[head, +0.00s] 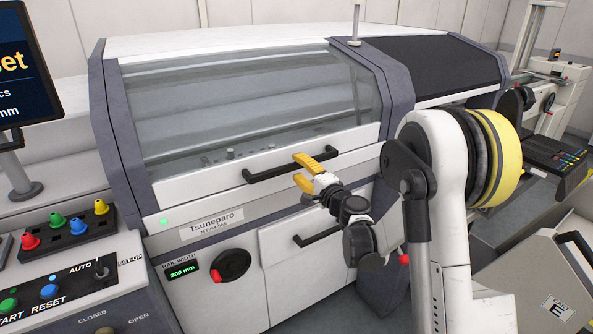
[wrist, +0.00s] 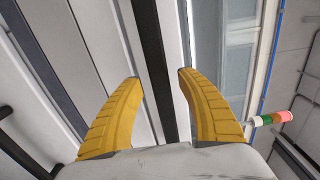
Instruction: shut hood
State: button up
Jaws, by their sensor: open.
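The hood (head: 250,95) of the white machine is a long clear window in a pale frame. It looks down over the machine, and I cannot tell whether a small gap remains along its lower edge. Its black bar handle (head: 270,170) is on the white front strip. My gripper (head: 299,168) is at the right part of this handle, its yellow fingers open. In the wrist view a dark bar that looks like the handle (wrist: 152,60) runs between the two open fingers (wrist: 160,76), with space on both sides. Contact cannot be told.
A lower drawer handle (head: 318,236) and a red-black knob (head: 231,265) are on the front below. A control panel (head: 75,290) with coloured buttons stands at left, under a screen (head: 28,60). A grey trolley (head: 540,285) stands at right. A signal tower (wrist: 272,118) shows in the wrist view.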

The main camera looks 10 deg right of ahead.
jog(key=shift+x, duration=0.8)
grip_shut()
jog(key=shift+r, duration=0.1)
jog(key=s+d+r+g+p, duration=0.1)
jog(key=s+r+p, duration=0.2)
jog(key=r+p, duration=0.3)
jog(key=shift+s+r+g+h+p, duration=0.3)
jog(key=shift+s+r+g+p, duration=0.1)
jog(key=shift+r, duration=0.35)
jog(key=shift+d, duration=0.15)
